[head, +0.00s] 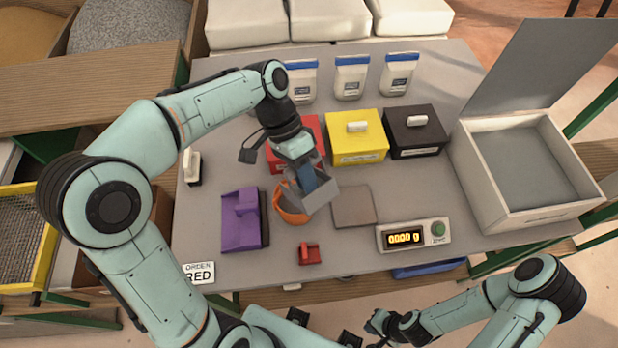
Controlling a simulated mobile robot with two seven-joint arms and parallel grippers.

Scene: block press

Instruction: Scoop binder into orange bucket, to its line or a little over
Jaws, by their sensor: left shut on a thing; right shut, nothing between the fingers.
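The orange bucket (288,213) stands on the table, partly covered by a grey scoop (321,192). I cannot tell whether the scoop holds anything or touches the rim. The bucket's line and inside level are hidden or too small to make out. I cannot identify the binder for certain. My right gripper (376,324) is shut and empty, low at the front, off the table's front edge.
A grey plate (353,206) and scale display (412,236) lie to the right. Red (309,130), yellow (357,138) and black (412,131) boxes stand behind. A purple block (240,222) is left, a small red piece (309,254) in front, an open pale bin (521,205) far right.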

